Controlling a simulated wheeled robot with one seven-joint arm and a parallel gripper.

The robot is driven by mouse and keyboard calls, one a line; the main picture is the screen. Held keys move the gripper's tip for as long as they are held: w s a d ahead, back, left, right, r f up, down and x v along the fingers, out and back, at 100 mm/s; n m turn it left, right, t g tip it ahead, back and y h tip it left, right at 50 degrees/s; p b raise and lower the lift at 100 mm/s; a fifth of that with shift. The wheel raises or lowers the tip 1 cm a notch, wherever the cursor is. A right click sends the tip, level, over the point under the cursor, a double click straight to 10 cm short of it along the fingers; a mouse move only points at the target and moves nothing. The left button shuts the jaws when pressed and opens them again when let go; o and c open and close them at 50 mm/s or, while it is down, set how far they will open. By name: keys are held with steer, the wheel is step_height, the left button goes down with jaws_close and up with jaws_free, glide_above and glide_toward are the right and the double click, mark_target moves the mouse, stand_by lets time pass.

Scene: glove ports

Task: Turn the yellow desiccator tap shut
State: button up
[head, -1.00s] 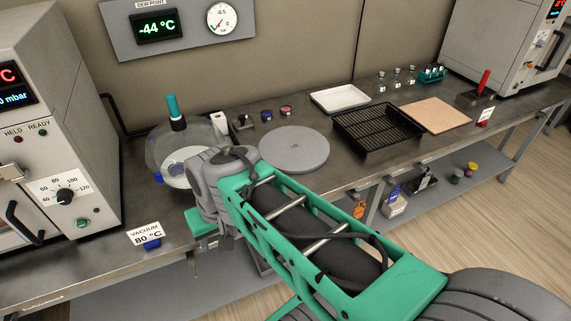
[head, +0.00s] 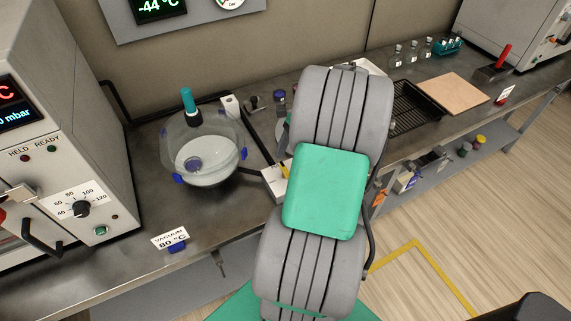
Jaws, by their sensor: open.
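The desiccator (head: 207,153) is a clear round vessel with blue clips, a white plate inside and a teal-topped neck (head: 188,102). It stands on the bench left of my arm. A small yellow patch (head: 284,171) shows at the arm's left edge; I cannot tell whether it is the tap. My gripper (head: 267,171) is largely hidden by my grey and green arm. What seem to be its pale and black parts show just right of the desiccator. It is open, with nothing seen held. I cannot tell whether it touches the desiccator.
An oven (head: 60,150) stands at the left, with a vacuum sign (head: 170,238) in front of it. A black rack (head: 415,108), a tan board (head: 455,93) and several small bottles are at the right. My arm covers the middle of the bench.

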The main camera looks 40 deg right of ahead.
steer(key=shift+w+a+f, duration=0.1)
steer(key=shift+a+f, duration=0.15)
steer(key=shift+f, duration=0.35)
steer(key=shift+c, duration=0.4)
steer(key=c, duration=1.3)
